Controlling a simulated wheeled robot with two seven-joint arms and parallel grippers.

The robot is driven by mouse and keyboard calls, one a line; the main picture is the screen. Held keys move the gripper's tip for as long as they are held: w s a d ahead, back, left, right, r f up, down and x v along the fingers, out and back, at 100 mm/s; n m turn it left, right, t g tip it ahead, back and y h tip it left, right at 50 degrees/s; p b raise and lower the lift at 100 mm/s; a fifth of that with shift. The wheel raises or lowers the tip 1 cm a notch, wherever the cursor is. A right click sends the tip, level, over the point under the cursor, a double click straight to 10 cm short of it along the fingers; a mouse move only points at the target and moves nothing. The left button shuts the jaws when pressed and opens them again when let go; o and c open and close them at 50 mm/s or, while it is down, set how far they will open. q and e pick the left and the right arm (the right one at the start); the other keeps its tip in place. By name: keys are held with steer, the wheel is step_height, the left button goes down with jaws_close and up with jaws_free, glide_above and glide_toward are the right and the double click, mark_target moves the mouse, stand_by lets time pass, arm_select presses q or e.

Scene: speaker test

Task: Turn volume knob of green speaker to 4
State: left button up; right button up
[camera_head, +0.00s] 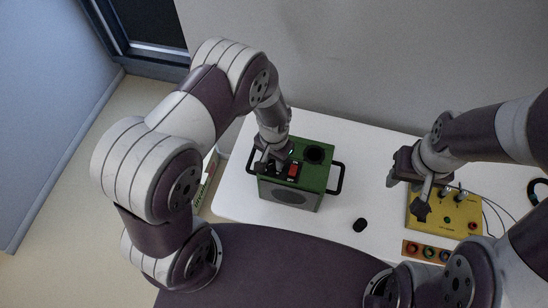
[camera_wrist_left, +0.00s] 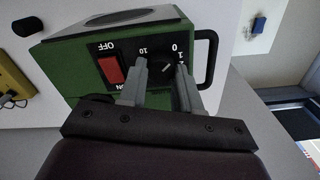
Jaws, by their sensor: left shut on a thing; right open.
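The green speaker (camera_head: 313,165) stands on the white table, with black side handles and a black top opening. It also shows in the left wrist view (camera_wrist_left: 62,65), with a black panel, a red OFF/ON switch (camera_wrist_left: 110,70) and dial marks 10, 0 and 1. My left gripper (camera_head: 270,160) is above the speaker's panel. In the left wrist view its grey fingers (camera_wrist_left: 163,85) are shut on the black volume knob (camera_wrist_left: 160,74). The fingers hide much of the knob and the other numbers. My right gripper (camera_head: 408,188) is open and empty, over the yellow box's left side.
A yellow box (camera_head: 457,212) with switches and wires stands on the white table (camera_head: 240,190) at the right. A strip with round coloured buttons (camera_head: 428,252) lies in front of it. A small black object (camera_head: 360,225) lies between speaker and box.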

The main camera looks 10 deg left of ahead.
arm_select(q)
steer(key=m, duration=0.5)
steer(key=shift+d+m, duration=0.1)
steer(key=shift+m, duration=0.2)
steer(key=m+b, duration=0.1)
steer(key=m, duration=0.9)
steer(key=shift+m, duration=0.4)
steer(key=shift+s+r+m, duration=0.1)
steer(key=shift+s+m, duration=0.05)
steer(key=shift+m, duration=2.05)
steer(key=o, duration=1.1)
steer(key=shift+c, duration=0.2)
steer(key=shift+r+b, duration=0.1)
steer(key=shift+b, duration=0.2)
